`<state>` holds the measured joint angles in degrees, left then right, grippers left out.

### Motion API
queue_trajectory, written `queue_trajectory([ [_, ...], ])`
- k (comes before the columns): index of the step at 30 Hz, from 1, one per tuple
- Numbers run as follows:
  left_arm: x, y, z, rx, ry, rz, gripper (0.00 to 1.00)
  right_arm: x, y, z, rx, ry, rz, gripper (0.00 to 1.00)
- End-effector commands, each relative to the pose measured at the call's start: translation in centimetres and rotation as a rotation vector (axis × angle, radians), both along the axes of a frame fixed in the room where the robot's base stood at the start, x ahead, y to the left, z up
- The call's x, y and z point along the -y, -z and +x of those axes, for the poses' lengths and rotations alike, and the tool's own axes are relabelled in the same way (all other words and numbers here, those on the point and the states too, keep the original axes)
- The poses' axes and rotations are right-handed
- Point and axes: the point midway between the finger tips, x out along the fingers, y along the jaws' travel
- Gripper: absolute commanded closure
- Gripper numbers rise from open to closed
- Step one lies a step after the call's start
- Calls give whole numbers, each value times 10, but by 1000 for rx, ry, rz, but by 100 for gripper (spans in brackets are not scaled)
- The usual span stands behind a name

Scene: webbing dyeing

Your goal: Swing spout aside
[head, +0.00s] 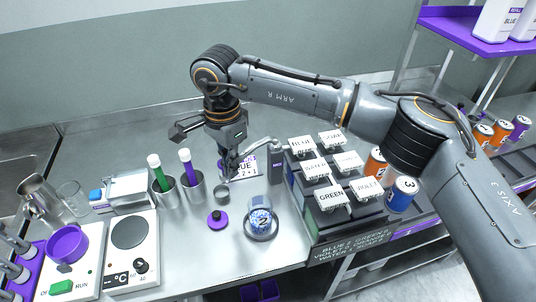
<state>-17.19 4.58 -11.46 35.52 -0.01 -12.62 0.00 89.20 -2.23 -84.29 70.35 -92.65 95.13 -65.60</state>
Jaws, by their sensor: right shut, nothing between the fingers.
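The grey spout (257,146) reaches left from the top of a short dark post (275,164) beside the button rack. Its free end is near a small metal cup (222,191). My right gripper (229,172) comes down from above with its fingers shut and empty, just left of the spout's free end. I cannot tell whether the fingers touch the spout. A printed card (244,171) lies behind them, partly hidden. My left gripper is out of view.
A rack of labelled blocks (331,196) stands right of the post, with orange and blue cans (403,193) beyond. Metal beakers (166,192) with green and purple tubes stand left. A purple-capped item (217,219) sits in front. A hotplate (130,234) is further left.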

Motion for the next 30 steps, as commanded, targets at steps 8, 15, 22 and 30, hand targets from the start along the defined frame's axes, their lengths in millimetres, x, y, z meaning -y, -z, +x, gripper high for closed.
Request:
queue_trajectory([
  [8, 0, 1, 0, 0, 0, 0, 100, -10, 0, 7, 1, -1, -1, 100],
  [15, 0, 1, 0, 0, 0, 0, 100, -10, 0, 7, 1, 0, -1, 100],
  [22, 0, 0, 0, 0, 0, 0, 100, -15, 0, 11, 1, 2, -1, 100],
  [30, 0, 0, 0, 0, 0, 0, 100, -25, 0, 21, 1, 0, -1, 100],
])
